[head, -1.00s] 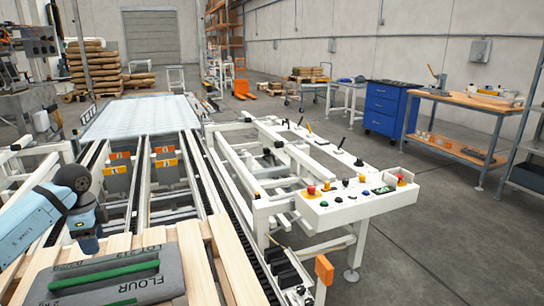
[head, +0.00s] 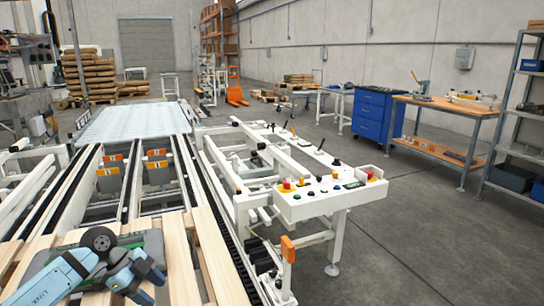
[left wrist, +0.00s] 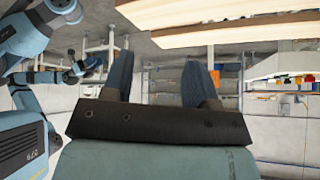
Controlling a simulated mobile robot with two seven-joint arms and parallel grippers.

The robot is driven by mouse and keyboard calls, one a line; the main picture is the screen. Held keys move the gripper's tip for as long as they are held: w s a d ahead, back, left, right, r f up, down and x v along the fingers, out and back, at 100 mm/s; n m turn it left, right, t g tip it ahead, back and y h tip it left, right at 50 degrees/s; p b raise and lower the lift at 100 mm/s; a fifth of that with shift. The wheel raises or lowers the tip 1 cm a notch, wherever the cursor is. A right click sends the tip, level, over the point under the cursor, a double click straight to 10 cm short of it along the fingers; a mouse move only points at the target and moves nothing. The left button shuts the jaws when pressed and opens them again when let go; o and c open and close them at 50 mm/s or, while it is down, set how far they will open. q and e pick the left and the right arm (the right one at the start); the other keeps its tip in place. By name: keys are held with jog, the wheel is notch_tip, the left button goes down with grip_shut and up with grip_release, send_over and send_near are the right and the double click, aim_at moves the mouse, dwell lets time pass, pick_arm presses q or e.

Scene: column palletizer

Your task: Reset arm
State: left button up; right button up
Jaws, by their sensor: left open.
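My left arm comes in low at the left of the head view, over the wooden pallet slats. Its blue gripper (head: 152,285) is at the near edge, over or beside the grey flour bag (head: 152,243). The arm hides much of the bag, and only parts of its grey surface show. In the left wrist view the two dark blue fingers (left wrist: 158,65) stand apart with nothing between them.
The wooden pallet (head: 183,265) lies at the near end of the conveyor rails. A white control console (head: 330,198) with buttons stands to the right. A blue drawer cabinet (head: 377,112) and a workbench (head: 445,104) stand farther back. The floor at right is clear.

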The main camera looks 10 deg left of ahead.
pick_arm(q)
jog(key=s+d+r+n+t+h, duration=0.1)
jog(key=s+d+n+t+h, duration=0.1)
jog(key=s+d+t+h, duration=0.55)
jog(key=s+d+r+n+t+h, duration=0.1)
jog(key=s+d+n+t+h, duration=0.2)
jog(key=d, duration=0.7)
jog(key=s+f+n+y, duration=1.1)
jog(key=s+f+y, duration=0.3)
jog(key=s+a+r+p, duration=0.1)
jog(key=a+r+p, duration=0.2)
jog(key=r+p, duration=1.4)
jog(key=p, duration=1.1)
jog(key=shift+s, duration=0.15)
pick_arm(e)
notch_tip(320, 180, up, 17)
jog(key=s+d, duration=0.2)
jog(key=shift+d+r+g+h, duration=0.2)
jog(key=shift+d+g+h, duration=0.05)
jog(key=shift+g+h, duration=0.15)
pick_arm(q)
jog(key=shift+a+y, duration=0.1)
jog(key=shift+y, duration=0.15)
pick_arm(e)
jog(key=shift+f, duration=0.1)
